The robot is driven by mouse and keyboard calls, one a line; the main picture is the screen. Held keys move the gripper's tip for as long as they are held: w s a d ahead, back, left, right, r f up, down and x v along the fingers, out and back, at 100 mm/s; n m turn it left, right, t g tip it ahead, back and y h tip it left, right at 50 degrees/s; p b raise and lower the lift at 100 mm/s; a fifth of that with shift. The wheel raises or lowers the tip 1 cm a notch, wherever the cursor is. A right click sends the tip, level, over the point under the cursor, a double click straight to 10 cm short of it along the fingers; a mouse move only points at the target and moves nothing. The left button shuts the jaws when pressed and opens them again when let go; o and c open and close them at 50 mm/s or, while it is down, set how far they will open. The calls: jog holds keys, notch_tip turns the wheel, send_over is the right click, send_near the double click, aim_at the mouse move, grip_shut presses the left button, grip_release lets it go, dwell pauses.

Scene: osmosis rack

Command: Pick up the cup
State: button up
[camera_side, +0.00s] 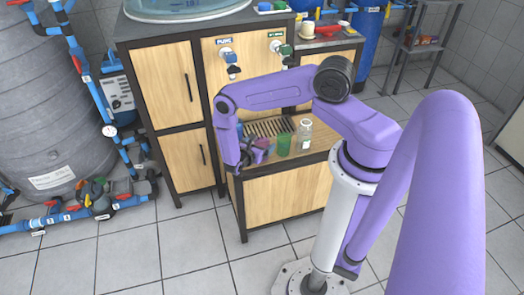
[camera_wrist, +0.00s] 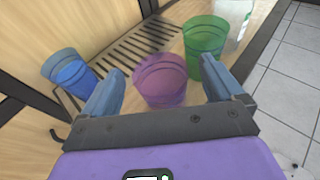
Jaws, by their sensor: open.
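In the wrist view, a pink-purple cup (camera_wrist: 160,80) stands between the two fingers of my gripper (camera_wrist: 162,70), with a gap on each side. My gripper is open and empty. A blue cup (camera_wrist: 68,74) is left of the left finger, and a green cup (camera_wrist: 205,46) is just beyond the right fingertip. In the side view, my gripper (camera_side: 257,152) is low over the wooden counter, and the pink cup (camera_side: 263,143) shows partly behind it. The green cup (camera_side: 284,146) stands to its right. The blue cup is not clearly visible there.
A slotted drain grille (camera_side: 270,127) lies behind the cups. Cabinet doors (camera_side: 185,90) rise to the left. The counter's edge is close on the right in the wrist view.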

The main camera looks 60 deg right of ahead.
jog(key=shift+x, duration=0.9)
jog(key=c, duration=1)
jog(key=shift+c, duration=0.2)
jog(key=shift+r, duration=0.1)
